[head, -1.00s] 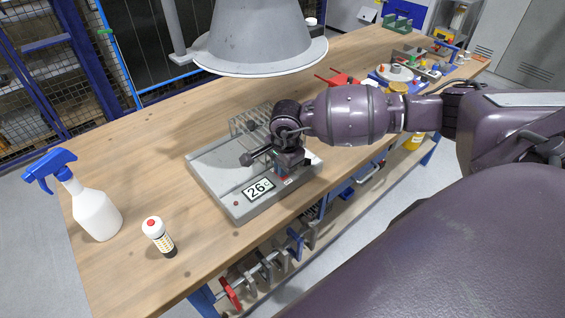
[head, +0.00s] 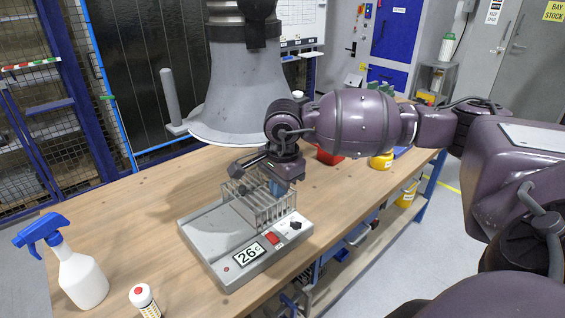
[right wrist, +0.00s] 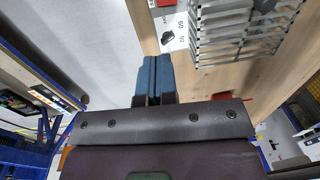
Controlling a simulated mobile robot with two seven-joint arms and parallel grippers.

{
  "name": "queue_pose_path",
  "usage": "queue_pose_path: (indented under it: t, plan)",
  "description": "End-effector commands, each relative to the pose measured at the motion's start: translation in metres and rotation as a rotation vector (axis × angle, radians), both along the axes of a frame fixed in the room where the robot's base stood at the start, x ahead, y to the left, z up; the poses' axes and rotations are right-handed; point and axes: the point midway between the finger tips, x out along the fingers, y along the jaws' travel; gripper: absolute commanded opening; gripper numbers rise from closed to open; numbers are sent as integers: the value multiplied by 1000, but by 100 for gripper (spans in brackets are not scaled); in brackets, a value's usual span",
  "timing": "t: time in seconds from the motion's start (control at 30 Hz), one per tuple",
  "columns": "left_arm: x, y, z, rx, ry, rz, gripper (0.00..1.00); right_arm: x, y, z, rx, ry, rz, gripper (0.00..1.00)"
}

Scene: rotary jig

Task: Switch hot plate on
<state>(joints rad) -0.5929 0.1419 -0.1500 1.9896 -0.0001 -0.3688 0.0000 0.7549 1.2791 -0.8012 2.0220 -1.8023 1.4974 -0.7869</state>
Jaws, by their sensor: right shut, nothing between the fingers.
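The hot plate (head: 205,238) is a grey slab on the wooden bench, with a wire rack (head: 262,207) on its top. Its front panel has a display (head: 249,254) reading 26 °C, a red switch (head: 271,238) and a black knob (head: 296,225). I cannot tell which way the switch is tipped. My right gripper (head: 277,187) is shut and empty, and appears above the rack in the head view. In the right wrist view, its blue fingers (right wrist: 153,75) are together, apart from the black knob (right wrist: 168,38) and the red switch (right wrist: 166,3). My left gripper is not in view.
A large grey hood (head: 240,100) hangs behind the hot plate. A spray bottle (head: 80,278) and a small white bottle (head: 144,301) stand at the left. A red object (head: 328,155) and a yellow one (head: 381,161) are behind my right arm.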

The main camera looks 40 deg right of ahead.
Motion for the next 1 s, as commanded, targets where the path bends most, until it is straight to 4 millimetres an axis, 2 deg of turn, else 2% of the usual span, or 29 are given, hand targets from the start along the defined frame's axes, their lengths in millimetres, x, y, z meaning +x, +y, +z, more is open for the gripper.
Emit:
queue_pose_path:
  t: [0.03,0.2,0.4,0.6,1.0]
  plan:
    - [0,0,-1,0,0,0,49,-1,0,11,-2,-6,1,0]
    - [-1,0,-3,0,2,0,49,-6,-1,41,-2,-5,1,0]
    - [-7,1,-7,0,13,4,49,-9,-1,64,-1,-2,0,0]
    - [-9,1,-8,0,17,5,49,-11,-1,72,0,-1,0,0]
    - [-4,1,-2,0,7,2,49,-14,-1,68,2,13,-2,0]
